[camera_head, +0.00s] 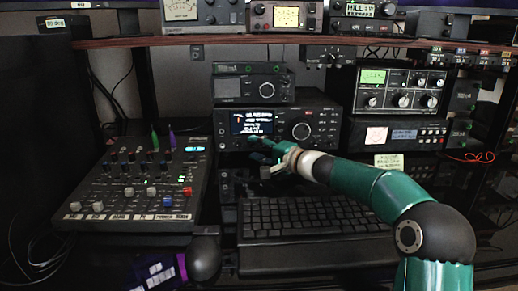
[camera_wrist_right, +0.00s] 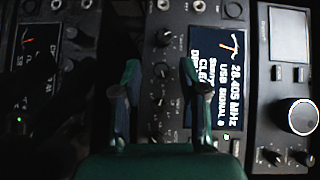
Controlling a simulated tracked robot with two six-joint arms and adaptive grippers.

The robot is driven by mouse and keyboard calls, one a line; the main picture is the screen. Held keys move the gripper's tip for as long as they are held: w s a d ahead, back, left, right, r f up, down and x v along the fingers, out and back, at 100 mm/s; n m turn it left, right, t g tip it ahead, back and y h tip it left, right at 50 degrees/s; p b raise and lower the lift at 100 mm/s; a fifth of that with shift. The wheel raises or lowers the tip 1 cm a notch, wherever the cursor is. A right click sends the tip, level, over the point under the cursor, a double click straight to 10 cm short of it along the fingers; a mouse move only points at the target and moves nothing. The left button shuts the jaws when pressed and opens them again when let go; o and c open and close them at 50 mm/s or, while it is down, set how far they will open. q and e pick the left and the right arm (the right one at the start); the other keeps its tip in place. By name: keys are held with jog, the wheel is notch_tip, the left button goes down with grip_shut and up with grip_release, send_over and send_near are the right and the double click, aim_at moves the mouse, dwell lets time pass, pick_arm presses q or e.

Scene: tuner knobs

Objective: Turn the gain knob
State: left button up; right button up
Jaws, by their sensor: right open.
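The main radio (camera_head: 320,119) has a lit display (camera_head: 252,122) and a large tuning knob (camera_head: 301,131) to its right. My right gripper (camera_head: 256,151) is just below that display, in front of the radio's lower edge. In the right wrist view the picture is turned sideways, with the lit display (camera_wrist_right: 215,75) beside my open fingers (camera_wrist_right: 160,80). Small dark knobs (camera_wrist_right: 163,70) in a row along the display's edge show between and beyond the fingers. No finger visibly grips a knob. I cannot read which knob is the gain knob. My left gripper is not in view.
A smaller radio (camera_head: 254,86) sits on top of the main radio. A keyboard (camera_head: 310,216) lies below my right arm. A mixer (camera_head: 140,185) with many knobs stands at left. Another unit with a green screen (camera_head: 373,77) stands at right. A shelf (camera_head: 260,40) runs above.

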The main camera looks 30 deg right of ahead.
grip_shut()
jog(key=shift+r+n+g+p, duration=0.3)
jog(key=shift+n+g+p, duration=0.25)
jog(key=shift+p, duration=0.65)
jog(key=shift+f+n+g+h+p, duration=0.2)
jog(key=shift+n+g+h+p, duration=0.1)
jog(key=shift+g+p, duration=0.1)
jog(key=shift+f, duration=0.1)
grip_release()
